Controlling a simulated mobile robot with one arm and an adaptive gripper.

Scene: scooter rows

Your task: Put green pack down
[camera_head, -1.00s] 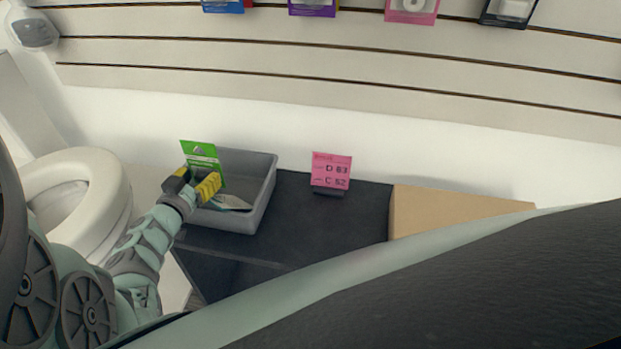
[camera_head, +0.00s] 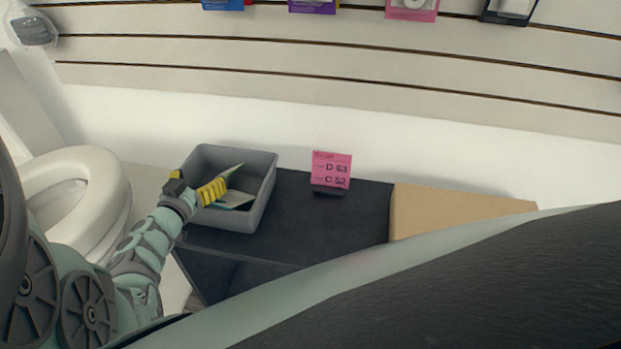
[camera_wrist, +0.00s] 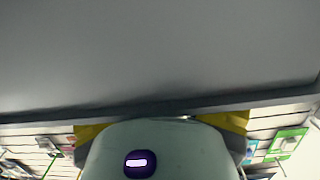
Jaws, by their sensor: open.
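The green pack (camera_head: 234,171) is inside the grey bin (camera_head: 262,196), leaning and seen nearly edge-on, so only a thin sliver shows. My gripper (camera_head: 197,187) is at the bin's left side, its yellow fingers apart. One finger hides part of the bin's inside, and I cannot tell whether it touches the pack. In the wrist view, my gripper (camera_wrist: 160,125) shows yellow fingers spread wide on either side, with no pack seen between them.
Another flat pack (camera_head: 238,201) lies in the bin. The bin stands on a dark table (camera_head: 320,220). A pink note (camera_head: 331,170) stands to its right, then a cardboard box (camera_head: 450,211). A white toilet (camera_head: 75,195) is on the left. Dark tabletop between bin and box is mostly clear.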

